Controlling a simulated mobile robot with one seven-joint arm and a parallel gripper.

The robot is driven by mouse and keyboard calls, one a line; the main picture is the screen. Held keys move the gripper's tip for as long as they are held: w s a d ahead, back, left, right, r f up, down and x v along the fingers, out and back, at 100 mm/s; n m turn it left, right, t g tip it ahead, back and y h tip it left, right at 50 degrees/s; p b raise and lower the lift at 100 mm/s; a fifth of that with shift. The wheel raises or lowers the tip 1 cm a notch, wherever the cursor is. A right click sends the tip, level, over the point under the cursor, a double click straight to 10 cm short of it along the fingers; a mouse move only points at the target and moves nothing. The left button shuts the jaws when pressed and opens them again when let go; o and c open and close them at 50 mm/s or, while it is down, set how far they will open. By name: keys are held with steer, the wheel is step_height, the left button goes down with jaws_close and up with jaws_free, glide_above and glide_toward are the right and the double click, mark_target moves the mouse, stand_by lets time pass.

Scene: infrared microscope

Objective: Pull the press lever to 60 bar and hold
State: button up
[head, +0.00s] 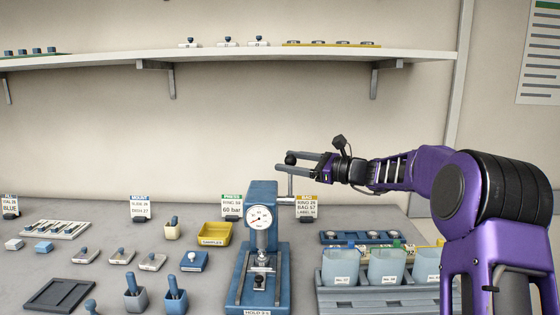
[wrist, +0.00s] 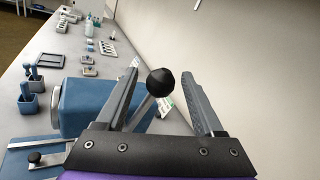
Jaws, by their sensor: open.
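The blue press (head: 262,240) stands on the bench, with a round white gauge (head: 260,218) on its front; I cannot read the needle with certainty. Its grey lever (head: 290,182) rises at the right of the press head and ends in a black ball knob (head: 291,159). My gripper (head: 297,160) is open at the knob, above and right of the press. In the wrist view the knob (wrist: 160,82) lies between the two fingers of my gripper (wrist: 166,85), with gaps on both sides. The press top (wrist: 88,106) shows below left.
A card reading 60 bar (head: 232,207) stands behind the press at left, near a yellow tray (head: 215,234). Another card (head: 306,206) stands at right. A grey rack (head: 345,300) with several containers is right of the press. A shelf (head: 230,58) runs above.

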steer(key=x, duration=0.3)
steer(key=shift+a, duration=0.15)
jaws_close()
stand_by(0.3)
stand_by(1.1)
